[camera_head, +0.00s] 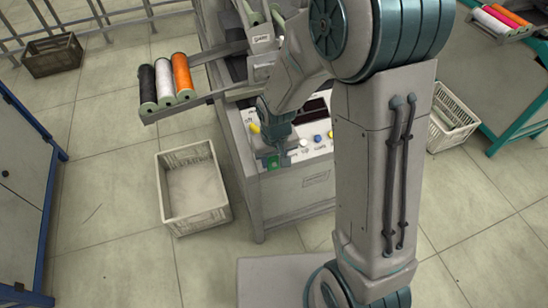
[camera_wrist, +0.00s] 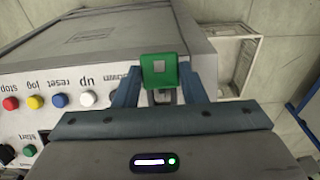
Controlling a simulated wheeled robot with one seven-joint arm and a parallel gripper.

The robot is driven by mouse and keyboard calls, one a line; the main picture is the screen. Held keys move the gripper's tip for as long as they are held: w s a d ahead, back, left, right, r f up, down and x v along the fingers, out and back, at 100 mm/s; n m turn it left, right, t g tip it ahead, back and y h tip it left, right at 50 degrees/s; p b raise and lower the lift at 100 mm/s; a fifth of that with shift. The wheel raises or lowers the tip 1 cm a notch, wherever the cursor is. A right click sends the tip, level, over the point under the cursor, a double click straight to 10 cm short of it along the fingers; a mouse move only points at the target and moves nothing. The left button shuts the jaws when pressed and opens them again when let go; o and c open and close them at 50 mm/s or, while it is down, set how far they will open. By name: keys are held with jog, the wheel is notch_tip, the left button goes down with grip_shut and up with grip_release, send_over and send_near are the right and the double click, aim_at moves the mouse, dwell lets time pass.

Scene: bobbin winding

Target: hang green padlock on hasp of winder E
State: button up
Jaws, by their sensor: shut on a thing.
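A green padlock (camera_wrist: 160,72) with a pale square on its face is between the fingers of my gripper (camera_wrist: 159,88) in the wrist view. The fingers are shut on it. The head view shows the padlock (camera_head: 272,162) small, below my gripper (camera_head: 276,150), at the left front of the winder (camera_head: 290,187). The padlock is beside the winder's button panel (camera_wrist: 60,100). A grey metal part shows just under the padlock in the wrist view; I cannot tell if it is the shackle or the hasp. No winder letter is readable.
The panel has red, yellow, blue and white buttons (camera_wrist: 88,98). An empty pale crate (camera_head: 224,215) stands on the floor left of the winder. A rack with black, white and orange spools (camera_head: 182,75) juts out above it. A blue cabinet (camera_head: 50,190) stands far left.

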jog(key=shift+w+a+f+b, duration=0.1)
jog(key=shift+w+f+b, duration=0.1)
jog(key=shift+f+b, duration=0.25)
jog(key=shift+s+f, duration=0.3)
jog(key=shift+s, duration=0.15)
dwell(0.8)
jog(key=o, duration=1.2)
jog(key=shift+o, duration=0.2)
notch_tip(320, 180, up, 14)
jog(key=s+p, duration=0.1)
jog(key=p, duration=0.1)
jog(key=shift+d+p, duration=0.3)
jog(key=shift+p, duration=0.05)
jog(key=shift+f, duration=0.1)
